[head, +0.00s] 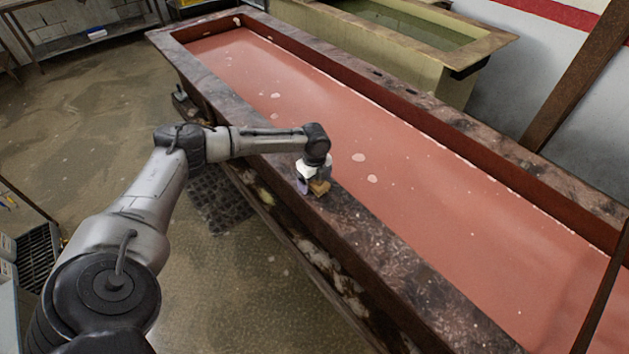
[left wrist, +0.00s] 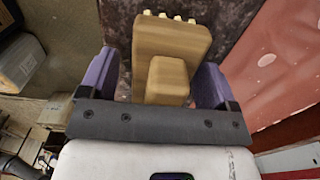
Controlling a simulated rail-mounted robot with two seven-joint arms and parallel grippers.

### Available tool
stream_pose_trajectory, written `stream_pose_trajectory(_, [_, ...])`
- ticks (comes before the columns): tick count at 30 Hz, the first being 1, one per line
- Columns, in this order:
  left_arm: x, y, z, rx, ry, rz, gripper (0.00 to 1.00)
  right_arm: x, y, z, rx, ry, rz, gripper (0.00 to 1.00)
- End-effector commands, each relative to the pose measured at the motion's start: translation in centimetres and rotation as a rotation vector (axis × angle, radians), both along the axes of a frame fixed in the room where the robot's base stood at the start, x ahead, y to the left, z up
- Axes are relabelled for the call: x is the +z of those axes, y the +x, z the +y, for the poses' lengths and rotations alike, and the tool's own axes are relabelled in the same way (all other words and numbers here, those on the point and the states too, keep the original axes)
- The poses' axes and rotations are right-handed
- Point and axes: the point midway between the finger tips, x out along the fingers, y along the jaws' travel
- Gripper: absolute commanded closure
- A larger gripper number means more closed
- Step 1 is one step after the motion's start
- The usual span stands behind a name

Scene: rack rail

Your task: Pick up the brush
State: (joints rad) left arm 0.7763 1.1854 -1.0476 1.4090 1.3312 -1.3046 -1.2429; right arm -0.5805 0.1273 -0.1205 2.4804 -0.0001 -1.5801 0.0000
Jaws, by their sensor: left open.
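The brush (head: 320,187) is a small tan block on the rim of the long vat, just below my left gripper in the head view. In the left wrist view the brush (left wrist: 172,42) has a wide body with pale bristle tufts at its far edge and a raised block nearer me. My left gripper (left wrist: 165,80) is open, with one purple finger on each side of the raised block. Gaps show between the block and both fingers. In the head view the left gripper (head: 309,186) is mostly hidden under the wrist. My right gripper is not in view.
The long vat (head: 400,255) has a wide, stained dark rim and holds reddish liquid (head: 350,130). A second vat (head: 440,75) with greenish liquid stands behind it. A dark floor grate (head: 215,200) lies beside the vat. The floor at left is largely open.

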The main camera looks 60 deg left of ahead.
Motion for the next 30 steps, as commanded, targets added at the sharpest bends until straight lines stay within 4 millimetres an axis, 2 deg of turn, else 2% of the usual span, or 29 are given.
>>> stream_pose_trajectory(2, [0.01,-0.01,0.01,0.000,0.000,0.000,0.19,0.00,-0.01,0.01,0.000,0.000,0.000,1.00])
stream_pose_trajectory(19, [0.05,-0.01,0.03,0.000,0.000,0.000,0.73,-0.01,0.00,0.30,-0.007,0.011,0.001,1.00])
stream_pose_trajectory(30, [0.71,0.02,0.06,0.001,0.000,-0.001,0.73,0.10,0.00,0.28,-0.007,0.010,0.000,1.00])
